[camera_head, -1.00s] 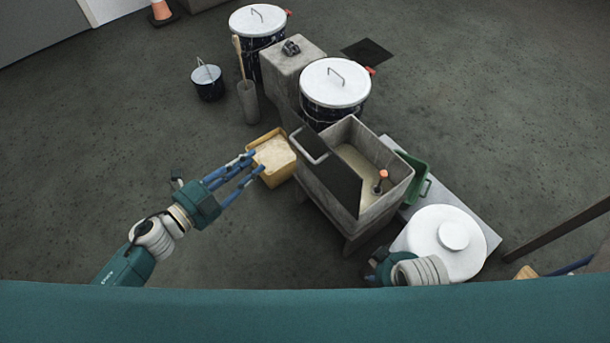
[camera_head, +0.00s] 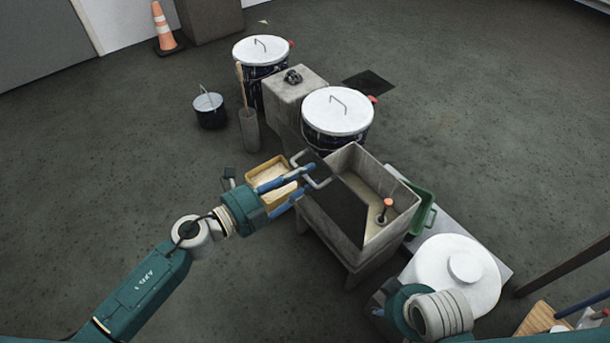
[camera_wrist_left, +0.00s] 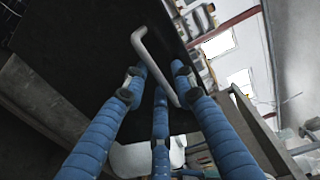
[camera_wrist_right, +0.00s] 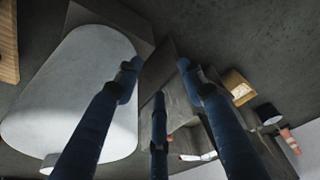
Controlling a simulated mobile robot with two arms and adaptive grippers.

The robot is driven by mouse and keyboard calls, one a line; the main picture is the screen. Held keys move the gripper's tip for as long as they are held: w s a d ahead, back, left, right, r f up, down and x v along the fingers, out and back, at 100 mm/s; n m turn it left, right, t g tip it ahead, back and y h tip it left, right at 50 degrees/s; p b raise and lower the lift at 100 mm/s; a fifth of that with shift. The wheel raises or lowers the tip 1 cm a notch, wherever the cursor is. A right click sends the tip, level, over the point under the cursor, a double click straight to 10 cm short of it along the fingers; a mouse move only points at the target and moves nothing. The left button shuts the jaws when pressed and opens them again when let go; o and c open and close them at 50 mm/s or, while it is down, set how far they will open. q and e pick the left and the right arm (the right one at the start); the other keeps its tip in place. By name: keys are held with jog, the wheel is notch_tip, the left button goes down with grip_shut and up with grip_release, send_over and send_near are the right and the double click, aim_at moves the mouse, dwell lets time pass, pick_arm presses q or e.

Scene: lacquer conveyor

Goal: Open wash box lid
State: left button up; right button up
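The grey wash box (camera_head: 372,232) stands at centre right in the head view. Its dark lid (camera_head: 338,212) covers the left part, while the right part shows the inside. A pale bar handle (camera_head: 318,183) sits on the lid's left side. My left gripper (camera_head: 307,178) is at this handle with its blue fingers apart. In the left wrist view, the handle (camera_wrist_left: 155,65) lies between the spread fingers, and I cannot tell whether they touch it. My right gripper (camera_wrist_right: 155,75) is open and empty in the right wrist view; its fingers are hidden in the head view.
A tan tray (camera_head: 256,203) with pale contents lies under my left gripper. White-lidded drums (camera_head: 338,107) stand behind the box. A green tray (camera_head: 424,213) and a white round-lidded container (camera_head: 455,270) are to its right. Open floor lies to the left.

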pick_arm(q)
jog(key=shift+w+d, duration=0.2)
jog(key=shift+d, duration=0.05)
grip_shut()
jog(key=shift+a+f, duration=0.1)
jog(key=shift+f, duration=0.05)
jog(key=shift+s+a+f+b, duration=0.25)
jog(key=shift+s+a+f, duration=0.1)
jog(key=shift+s+a, duration=0.15)
jog(key=shift+s+a+f+b, duration=0.25)
jog(key=shift+s+a+f, duration=0.1)
jog(key=shift+a, duration=0.2)
pick_arm(e)
jog(key=v, duration=0.3)
jog(key=shift+d+r, duration=0.15)
jog(key=shift+r, duration=0.2)
